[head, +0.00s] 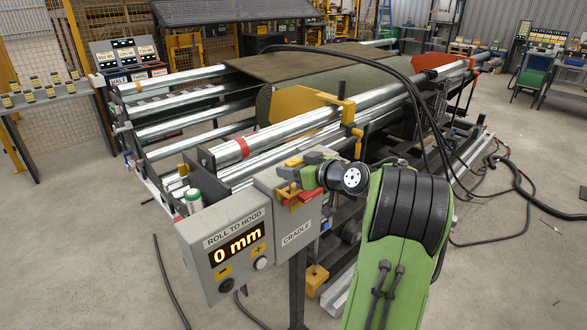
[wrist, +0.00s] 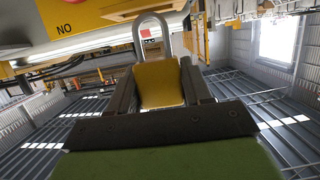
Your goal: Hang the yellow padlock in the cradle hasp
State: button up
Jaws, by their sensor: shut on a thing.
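In the wrist view my gripper (wrist: 159,78) is shut on the yellow padlock (wrist: 160,86), one dark finger on each side of its body. The grey shackle (wrist: 164,24) stands up beyond the fingers, and a small red patch shows through its loop. In the head view my gripper (head: 300,170) is at the top of the grey CRADLE box (head: 296,240), close to its red lever (head: 306,198). A yellow patch there may be the padlock. The hasp is not clear in either view, and I cannot tell whether the shackle touches it.
The grey ROLL TO HOOD box (head: 222,270), reading 0 mm, stands left of the CRADLE box. Metal rollers (head: 310,128) lie behind. Black cables hang above my arm. A yellow block (head: 317,279) is low beside the post. Open floor is at the right.

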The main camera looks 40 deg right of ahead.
aim_at(294, 189)
jog(key=shift+f+b, duration=2)
jog(key=o, duration=1.2)
jog(key=v, duration=1.5)
jog(key=shift+s+a+r+p, duration=0.15)
jog(key=shift+s+p, duration=0.25)
